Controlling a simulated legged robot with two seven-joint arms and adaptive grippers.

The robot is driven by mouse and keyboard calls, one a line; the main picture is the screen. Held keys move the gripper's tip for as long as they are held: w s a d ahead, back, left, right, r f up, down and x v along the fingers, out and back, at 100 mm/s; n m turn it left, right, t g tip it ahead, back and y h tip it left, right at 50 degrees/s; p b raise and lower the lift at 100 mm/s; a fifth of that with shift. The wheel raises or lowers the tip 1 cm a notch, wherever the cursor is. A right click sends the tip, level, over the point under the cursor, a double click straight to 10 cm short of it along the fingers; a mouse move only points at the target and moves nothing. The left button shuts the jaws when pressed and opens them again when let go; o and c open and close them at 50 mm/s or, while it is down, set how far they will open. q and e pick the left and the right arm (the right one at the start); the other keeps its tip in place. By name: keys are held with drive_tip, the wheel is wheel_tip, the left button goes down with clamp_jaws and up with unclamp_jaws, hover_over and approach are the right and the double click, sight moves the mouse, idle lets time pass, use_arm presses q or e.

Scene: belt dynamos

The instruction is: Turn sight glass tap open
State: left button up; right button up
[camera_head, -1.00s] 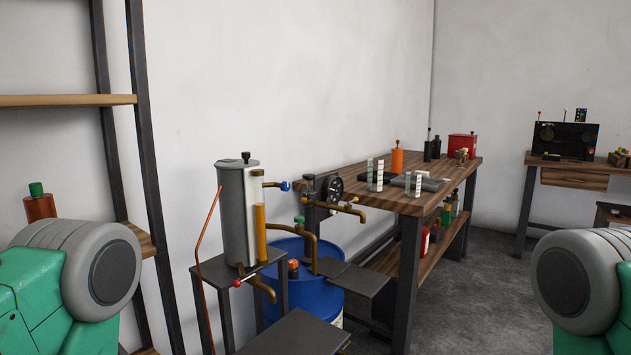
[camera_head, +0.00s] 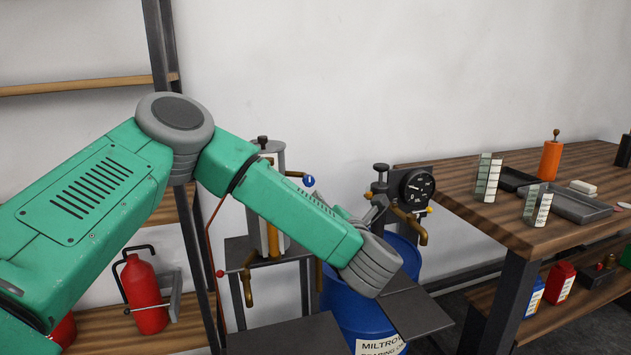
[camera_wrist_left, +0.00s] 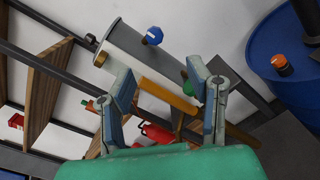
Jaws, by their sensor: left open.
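The grey cylinder tank (camera_head: 271,150) stands behind my left arm, partly hidden by it. Its amber sight glass (camera_head: 273,240) shows below the arm and crosses the left wrist view (camera_wrist_left: 160,90). A blue-handled tap (camera_head: 309,181) shows just above my forearm and, in the left wrist view, near the top (camera_wrist_left: 154,35). A green knob (camera_wrist_left: 188,87) sits by the right finger there. I cannot tell which knob is the sight glass tap. My left gripper (camera_wrist_left: 160,72) is open, with the sight glass beyond and between its fingers. My right gripper is out of view.
A blue drum (camera_head: 355,310) stands beside the tank, with a black gauge (camera_head: 417,187) and brass taps above it. A wooden workbench (camera_head: 470,205) is at right. Shelving with a red extinguisher (camera_head: 144,292) is at left. Bare wall lies behind.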

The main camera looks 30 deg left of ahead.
sight(313, 181)
use_arm(q)
drive_tip(key=shift+n, duration=0.5)
drive_tip(key=x, duration=0.4)
drive_tip(key=s+a+x, duration=0.1)
drive_tip(key=x, duration=0.1)
drive_tip(key=shift+w+a+r, duration=0.1)
drive_tip(key=shift+w+r, duration=0.05)
drive_tip(key=w+a, duration=0.2)
drive_tip(key=w, duration=0.1)
drive_tip(key=w+a, duration=0.1)
drive_tip(key=w, duration=0.1)
drive_tip(key=shift+a+r, duration=0.1)
drive_tip(key=shift+r, duration=0.15)
drive_tip(key=a, duration=0.1)
drive_tip(key=w+a, duration=0.1)
drive_tip(key=shift+a+f, duration=0.2)
drive_tip(key=shift+a, duration=0.05)
drive_tip(key=shift+a+f, duration=0.15)
drive_tip(key=shift+a, duration=0.15)
drive_tip(key=shift+d, duration=0.4)
drive_tip(key=c, duration=1)
drive_tip(key=shift+d, duration=0.2)
clamp_jaws()
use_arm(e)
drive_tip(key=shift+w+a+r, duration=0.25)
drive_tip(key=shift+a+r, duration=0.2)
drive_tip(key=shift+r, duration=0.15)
